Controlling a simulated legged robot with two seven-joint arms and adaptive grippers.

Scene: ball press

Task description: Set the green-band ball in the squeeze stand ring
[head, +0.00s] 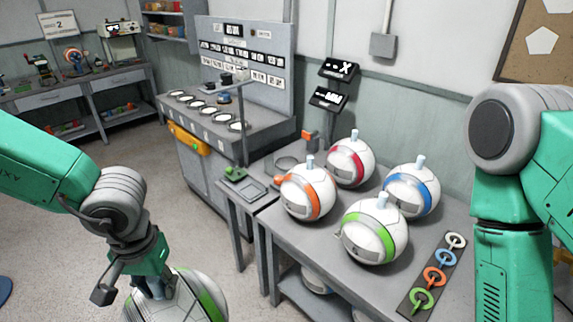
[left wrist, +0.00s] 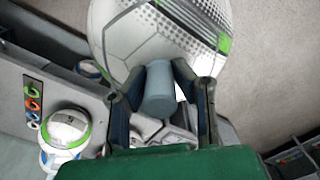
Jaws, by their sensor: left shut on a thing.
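My left gripper (head: 152,284) is low at the left in the head view, shut on the blue-grey knob (left wrist: 158,92) of a large white ball with a green band (head: 206,296). The ball hangs beneath the gripper, clear of the table, and its lower part is cut off by the picture edge. It fills the top of the left wrist view (left wrist: 130,38). A second green-band ball (head: 375,240) stands on the table. A grey ring (head: 287,163) at the table's back left may be the squeeze stand ring; it looks empty. My right gripper is out of view.
Orange-band (head: 308,192), red-band (head: 350,160) and blue-band (head: 411,190) balls crowd the table. A strip of coloured rings (head: 436,275) lies at its right. A small side table (head: 250,190) with a post adjoins the left end. Open floor (head: 190,220) lies between ball and tables.

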